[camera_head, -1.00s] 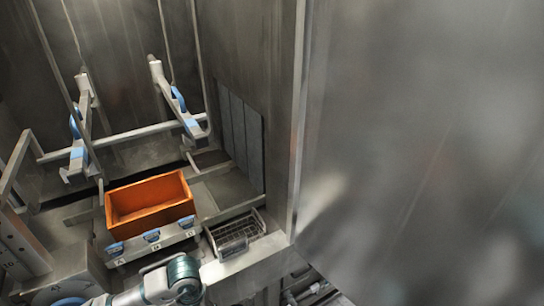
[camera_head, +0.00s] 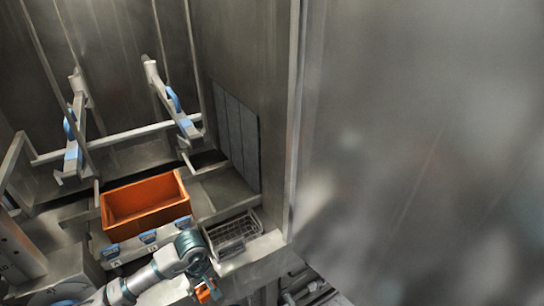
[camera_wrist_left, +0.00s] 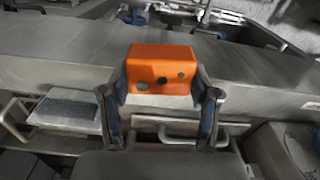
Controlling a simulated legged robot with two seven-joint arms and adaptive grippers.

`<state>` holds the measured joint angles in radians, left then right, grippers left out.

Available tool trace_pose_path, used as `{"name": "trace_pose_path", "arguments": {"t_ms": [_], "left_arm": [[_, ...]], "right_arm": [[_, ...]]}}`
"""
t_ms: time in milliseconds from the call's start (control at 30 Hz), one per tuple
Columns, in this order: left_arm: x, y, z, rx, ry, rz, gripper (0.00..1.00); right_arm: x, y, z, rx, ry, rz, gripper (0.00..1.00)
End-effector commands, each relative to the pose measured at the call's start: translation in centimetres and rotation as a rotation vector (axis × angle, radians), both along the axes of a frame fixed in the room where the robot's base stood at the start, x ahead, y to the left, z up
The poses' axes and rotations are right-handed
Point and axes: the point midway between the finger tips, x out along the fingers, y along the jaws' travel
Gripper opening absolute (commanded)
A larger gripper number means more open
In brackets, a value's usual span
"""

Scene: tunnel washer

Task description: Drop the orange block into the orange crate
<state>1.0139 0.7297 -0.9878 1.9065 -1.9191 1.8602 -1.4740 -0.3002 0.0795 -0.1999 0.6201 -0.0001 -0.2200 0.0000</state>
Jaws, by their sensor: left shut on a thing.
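The orange crate (camera_head: 148,221) is an open, empty-looking box on the washer ledge, left of centre in the head view. My left gripper (camera_head: 207,285) is below and to the right of it, in front of the ledge. It is shut on the orange block (camera_head: 203,295), which shows only in part in the head view. In the left wrist view the orange block (camera_wrist_left: 160,62) sits between the two fingers (camera_wrist_left: 162,92), with dark round holes on its near face. The crate cannot be made out in that view. My right gripper is in neither view.
A wire basket (camera_head: 233,233) stands on the ledge right of the crate. Blue-marked fittings (camera_head: 148,237) line the ledge's front just below the crate. Two hanging arms with blue bands (camera_head: 172,97) are behind it. A large metal wall (camera_head: 410,150) fills the right side.

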Motion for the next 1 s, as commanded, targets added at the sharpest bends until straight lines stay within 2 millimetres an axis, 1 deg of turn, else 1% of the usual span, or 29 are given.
{"name": "trace_pose_path", "arguments": {"t_ms": [33,100,200,300,400,533,1000], "left_arm": [[0.3,0.0,0.0,0.0,0.0,-0.103,0.25],[0.7,-0.1,0.1,0.0,0.0,-0.255,0.25],[1.2,-0.1,0.1,0.0,0.002,-0.434,0.25],[1.4,-0.1,0.1,0.0,0.002,-0.561,0.25],[1.6,-0.1,0.1,0.001,0.003,-0.634,0.25],[1.7,-0.1,0.1,0.001,0.004,-0.667,0.25],[1.7,-0.1,0.1,0.001,0.003,-0.666,0.25]], "right_arm": [[0.0,0.0,0.0,0.0,0.0,0.0,0.4],[0.0,0.0,0.0,0.0,0.0,0.0,0.4],[0.0,0.0,0.0,0.0,0.0,0.0,0.4],[0.0,0.0,0.0,0.0,0.0,0.0,0.4],[0.0,0.0,0.0,0.0,0.0,0.0,0.4],[0.0,0.0,0.0,0.0,0.0,0.0,0.4],[0.0,0.0,0.0,0.0,0.0,0.0,0.4]]}}
